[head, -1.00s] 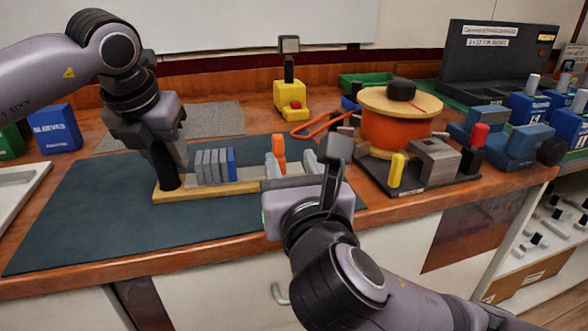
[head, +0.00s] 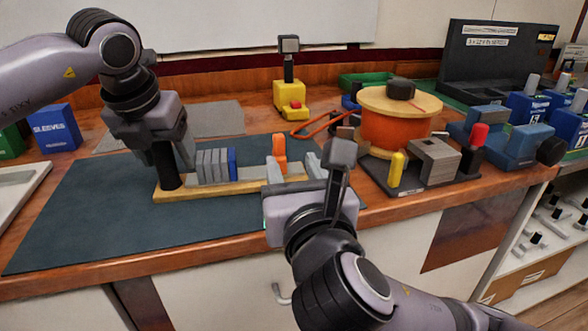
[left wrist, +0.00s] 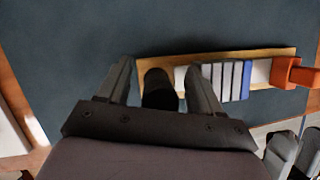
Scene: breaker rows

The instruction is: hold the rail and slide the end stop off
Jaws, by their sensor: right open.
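The rail (head: 205,190) is a pale strip on a wooden base, lying on the dark mat. Grey blocks (head: 212,165) and a blue block (head: 232,163) stand on it. The orange end stop (head: 279,150) stands to their right. A black post (head: 169,172) stands at the rail's left end. My left gripper (left wrist: 160,85) is open, its fingers either side of the black post in the left wrist view, with a gap showing on the left. My right gripper (head: 293,172) is open and empty, in front of the end stop; its fingertips also show in the left wrist view, apart from the stop.
An orange spool (head: 395,128) and a dark stand with a grey block (head: 433,158) are right of the mat. A yellow device (head: 291,98) stands behind. Blue boxes (head: 525,108) crowd the right. The mat's left part (head: 80,215) is clear.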

